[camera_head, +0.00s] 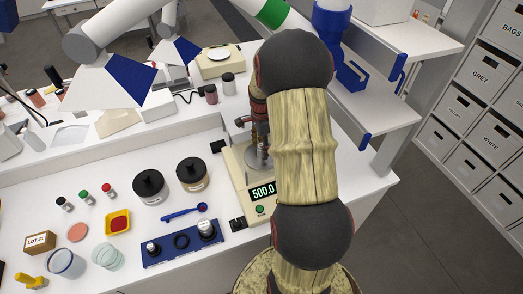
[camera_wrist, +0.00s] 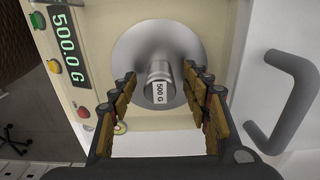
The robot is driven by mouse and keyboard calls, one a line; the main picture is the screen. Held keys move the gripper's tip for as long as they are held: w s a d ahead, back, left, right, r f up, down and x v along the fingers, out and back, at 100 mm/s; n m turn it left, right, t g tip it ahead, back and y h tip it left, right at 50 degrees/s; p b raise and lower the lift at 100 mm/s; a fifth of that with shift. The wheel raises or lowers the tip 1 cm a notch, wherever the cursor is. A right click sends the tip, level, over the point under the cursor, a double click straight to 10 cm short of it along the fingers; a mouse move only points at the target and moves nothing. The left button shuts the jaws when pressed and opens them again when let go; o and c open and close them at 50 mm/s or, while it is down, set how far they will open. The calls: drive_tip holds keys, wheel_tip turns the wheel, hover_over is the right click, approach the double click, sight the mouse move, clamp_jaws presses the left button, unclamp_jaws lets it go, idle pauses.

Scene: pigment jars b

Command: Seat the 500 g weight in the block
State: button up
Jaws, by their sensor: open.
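The 500 g weight (camera_wrist: 160,88) is a silver cylinder labelled "500 G". It stands on the round metal pan (camera_wrist: 128,48) of the balance, whose display (camera_wrist: 68,47) reads 500.0 G. My gripper (camera_wrist: 162,78) is open, with one finger on each side of the weight and gaps between. In the head view my arm hides the weight and most of my gripper. The blue block (camera_head: 184,256) lies on the bench left of the balance (camera_head: 236,176). It bears a small weight (camera_head: 152,248) at left, a dark ring-shaped spot in the middle and a larger weight (camera_head: 207,229) at right.
A blue spoon (camera_head: 183,214) lies just behind the block. A grey handle (camera_wrist: 289,103) is at right in the wrist view.

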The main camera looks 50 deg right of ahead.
drive_tip(key=shift+c, duration=1)
clamp_jaws()
drive_tip(key=shift+r, duration=0.1)
